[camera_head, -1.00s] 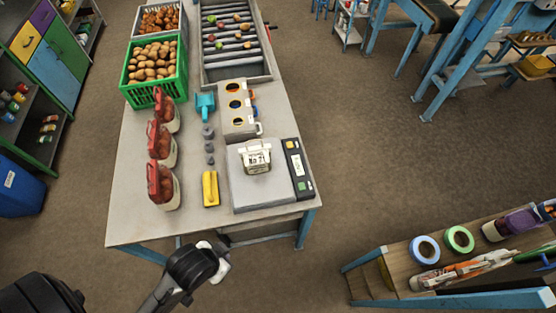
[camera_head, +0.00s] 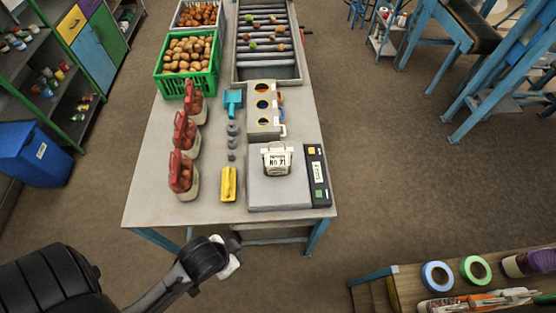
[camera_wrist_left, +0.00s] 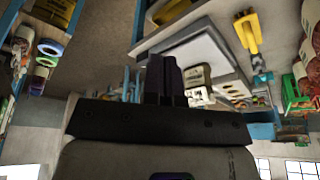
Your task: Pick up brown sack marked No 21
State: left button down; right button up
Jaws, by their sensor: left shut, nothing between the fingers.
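A small sack (camera_head: 277,160) stands on the scale's plate on the table; it looks pale with a brownish tint and carries a white label with black lettering, readable as No 21 in the earlier head view. In the left wrist view the sack (camera_wrist_left: 194,76) looks brown, beyond and right of the fingers. My left gripper (camera_wrist_left: 165,80) shows two dark fingers together, empty and apart from the sack. In the head view my left arm ends off the table's front edge, left of and nearer than the scale; its fingers are hard to make out there. My right gripper is not seen.
The scale (camera_head: 262,192) has a dark panel on its right. A three-hole box (camera_head: 264,105) is behind. A shelf with tape rolls (camera_head: 437,275) stands front right.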

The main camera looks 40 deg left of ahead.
pick_arm(q)
jog(key=c, duration=1.8)
grip_release()
jog(key=o, duration=0.6)
